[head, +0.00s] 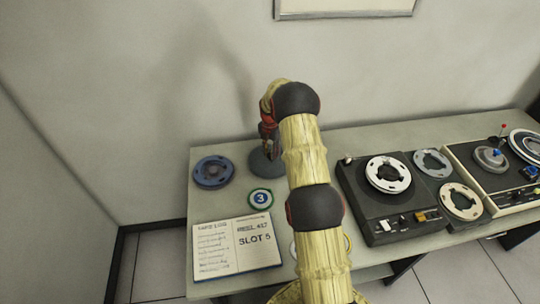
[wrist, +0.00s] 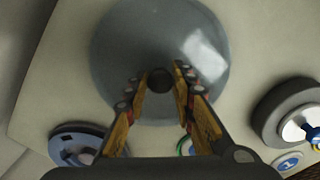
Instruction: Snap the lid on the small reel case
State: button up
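A grey, glossy round lid (wrist: 120,50) with a dark central knob (wrist: 159,80) fills the upper middle of the wrist view. The same grey round shape (head: 262,168) is on the table in the head view, partly hidden by my arm. My gripper (wrist: 160,76) is right over it, with its fingertips on either side of the knob. The fingers look apart, with narrow gaps beside the knob. A dark grey round body with a white hub (wrist: 290,112) is at the right in the wrist view; I cannot tell whether it is the small reel case.
A blue-grey reel (head: 212,172) lies on the left. A green-rimmed disc marked 3 (head: 260,198) and an open log book (head: 238,246) lie in front. A disc marked 1 (wrist: 288,162) shows at lower right. A tape deck (head: 378,222) and loose reels stand right of my arm.

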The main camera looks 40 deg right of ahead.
jog(key=c, duration=0.5)
jog(key=shift+r, duration=0.1)
jog(key=shift+r+p, duration=1.65)
jog(key=shift+r, duration=1.85)
